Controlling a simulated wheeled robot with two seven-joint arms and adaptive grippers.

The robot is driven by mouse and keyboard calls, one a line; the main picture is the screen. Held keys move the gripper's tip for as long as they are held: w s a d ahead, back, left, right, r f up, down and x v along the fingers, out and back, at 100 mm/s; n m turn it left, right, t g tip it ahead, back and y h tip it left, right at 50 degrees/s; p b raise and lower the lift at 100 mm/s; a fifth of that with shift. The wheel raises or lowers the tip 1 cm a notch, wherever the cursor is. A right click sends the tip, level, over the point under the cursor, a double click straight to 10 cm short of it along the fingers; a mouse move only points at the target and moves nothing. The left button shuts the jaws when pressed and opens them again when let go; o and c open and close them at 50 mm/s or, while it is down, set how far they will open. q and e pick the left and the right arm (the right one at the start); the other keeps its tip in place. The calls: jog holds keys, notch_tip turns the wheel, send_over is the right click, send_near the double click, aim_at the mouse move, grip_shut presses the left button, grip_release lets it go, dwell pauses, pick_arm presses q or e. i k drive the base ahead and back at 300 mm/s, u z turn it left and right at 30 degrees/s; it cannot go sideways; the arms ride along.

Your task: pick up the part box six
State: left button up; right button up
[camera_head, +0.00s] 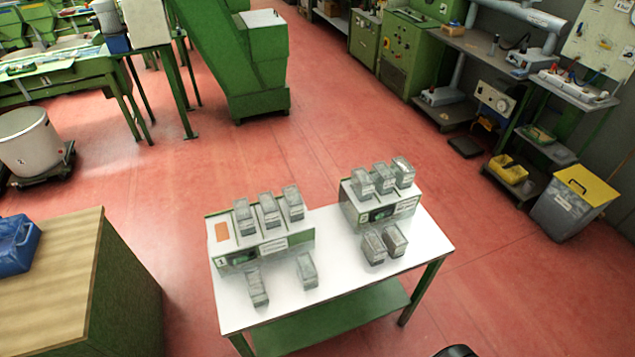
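Several small clear grey part boxes stand on and around two stations on a white table (335,292). The left station (286,243) holds three boxes, including its rightmost one (293,203). Two more, a left box (257,287) and a right box (307,271), stand in front of it. The right station (396,206) holds three boxes, including its rightmost one (403,172). A pair, a left box (374,248) and a right box (394,240), stands before it. No number is readable on any box, so I cannot tell which is six. Neither gripper is recognisable in view.
The table has green legs and a lower green shelf (330,322). A wooden-topped cabinet (50,285) with a blue bin (15,246) stands left. Red floor (330,150) is clear behind the table. A dark rounded part shows at the bottom edge.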

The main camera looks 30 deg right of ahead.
aim_at(362, 184)
jog(key=u, duration=2.3)
jog(key=k, duration=1.15)
jog(key=z, duration=2.25)
